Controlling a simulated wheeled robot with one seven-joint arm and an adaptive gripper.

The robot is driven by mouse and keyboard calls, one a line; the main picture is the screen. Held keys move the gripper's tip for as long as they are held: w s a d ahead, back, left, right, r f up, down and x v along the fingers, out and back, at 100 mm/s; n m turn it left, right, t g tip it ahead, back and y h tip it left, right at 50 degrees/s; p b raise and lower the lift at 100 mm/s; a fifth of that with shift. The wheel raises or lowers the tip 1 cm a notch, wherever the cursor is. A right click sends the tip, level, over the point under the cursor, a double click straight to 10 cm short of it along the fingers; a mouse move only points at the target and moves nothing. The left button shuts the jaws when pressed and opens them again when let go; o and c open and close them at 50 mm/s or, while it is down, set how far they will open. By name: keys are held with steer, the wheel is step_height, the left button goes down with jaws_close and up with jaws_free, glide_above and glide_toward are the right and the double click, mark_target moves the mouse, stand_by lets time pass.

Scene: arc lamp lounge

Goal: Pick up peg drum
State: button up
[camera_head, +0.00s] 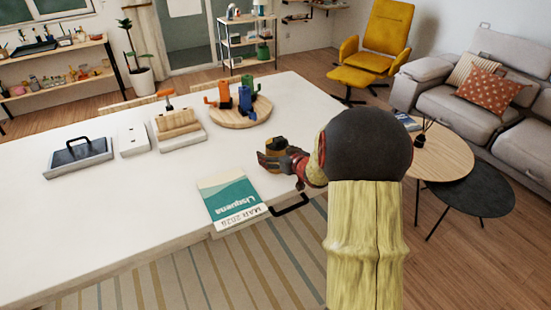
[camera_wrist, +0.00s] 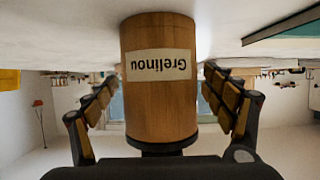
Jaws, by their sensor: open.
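The wooden cylinder, likely the peg drum (camera_wrist: 160,95), fills the middle of the wrist view. It has a pale label reading "Grelinou", upside down, and a dark band at one end. In the head view the drum (camera_head: 277,147) is a small brown shape near the table's right edge, partly hidden behind my gripper (camera_head: 270,163). In the wrist view my gripper (camera_wrist: 160,84) is open, with one finger on each side of the drum. Gaps show between the fingers and its sides, so neither finger visibly touches it.
A teal-and-white calendar (camera_head: 232,200) lies close in front of my gripper. A round wooden board (camera_head: 240,117) with coloured figures stands behind. A wooden block set (camera_head: 178,130), a white box (camera_head: 133,139) and a handled case (camera_head: 78,157) lie farther left.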

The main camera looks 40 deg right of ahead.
steer(key=c, duration=0.4)
steer(key=c, duration=1.2)
steer(key=shift+r, duration=0.1)
steer(key=shift+c, duration=0.6)
steer(key=shift+r, duration=0.1)
